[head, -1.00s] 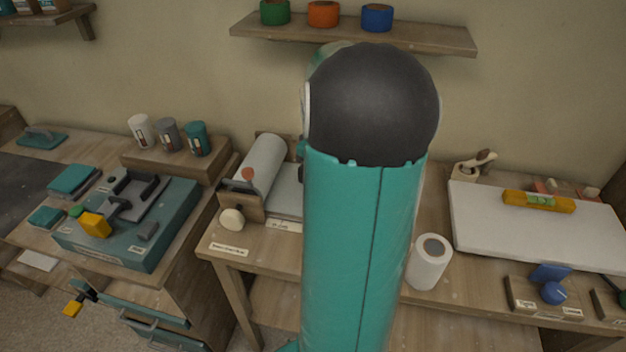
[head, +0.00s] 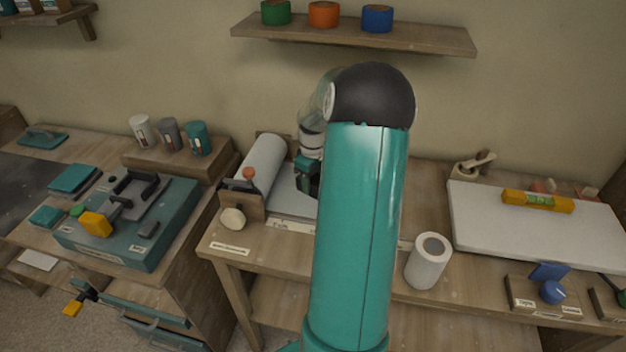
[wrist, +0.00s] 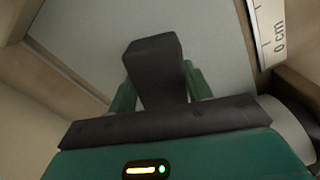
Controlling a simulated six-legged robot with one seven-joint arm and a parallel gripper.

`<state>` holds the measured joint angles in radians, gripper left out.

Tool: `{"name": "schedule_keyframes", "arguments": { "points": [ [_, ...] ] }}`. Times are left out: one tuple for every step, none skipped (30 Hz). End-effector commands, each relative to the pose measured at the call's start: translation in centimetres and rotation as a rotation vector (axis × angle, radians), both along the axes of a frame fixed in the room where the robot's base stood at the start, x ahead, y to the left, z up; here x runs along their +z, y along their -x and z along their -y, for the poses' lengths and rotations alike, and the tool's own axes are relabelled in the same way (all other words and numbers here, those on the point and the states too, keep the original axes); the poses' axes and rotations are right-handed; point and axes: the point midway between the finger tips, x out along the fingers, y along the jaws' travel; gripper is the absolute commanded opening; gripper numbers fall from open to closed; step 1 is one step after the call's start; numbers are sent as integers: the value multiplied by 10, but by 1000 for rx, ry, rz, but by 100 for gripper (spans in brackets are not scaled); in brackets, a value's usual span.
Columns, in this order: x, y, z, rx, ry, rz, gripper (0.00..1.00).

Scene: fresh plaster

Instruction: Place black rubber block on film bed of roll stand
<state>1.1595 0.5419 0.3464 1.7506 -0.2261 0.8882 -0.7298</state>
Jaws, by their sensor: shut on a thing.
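The roll stand (head: 244,200) is on the middle bench, with a pale roll (head: 263,165) lying along it. Its light grey film bed (head: 290,203) is to the right of the roll and partly hidden by my arm. My gripper (head: 309,183) is low over the film bed, pointing down. In the wrist view, my gripper's green fingers (wrist: 160,88) are shut on the black rubber block (wrist: 153,55). The block is in front of the pale film bed (wrist: 90,40); I cannot tell whether it touches the bed.
A scale strip (wrist: 268,35) edges the bed. A white roll (head: 428,261) stands upright to the right, near the bench's front. A white board (head: 535,235) with a yellow level (head: 538,201) lies farther right. A teal case (head: 130,225) is on the left bench.

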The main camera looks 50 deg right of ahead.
Motion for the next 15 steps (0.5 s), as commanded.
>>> {"name": "schedule_keyframes", "arguments": {
  "points": [
    [0,0,0,0,1,0,17],
    [0,0,0,0,0,0,17],
    [0,0,0,0,0,0,17],
    [-1,0,0,0,0,0,17],
    [-2,0,0,0,0,0,17],
    [-3,0,0,1,0,0,17],
    [-3,0,0,1,0,0,52],
    [-3,0,0,0,0,1,58],
    [-3,0,0,0,0,0,65],
    [-3,0,0,0,0,0,71],
    [-3,0,0,0,0,0,72],
    [-3,0,0,0,0,0,72],
    [-3,0,0,0,0,0,72],
    [-3,0,0,0,0,0,72],
    [-3,0,0,0,0,0,72]
  ]
}}
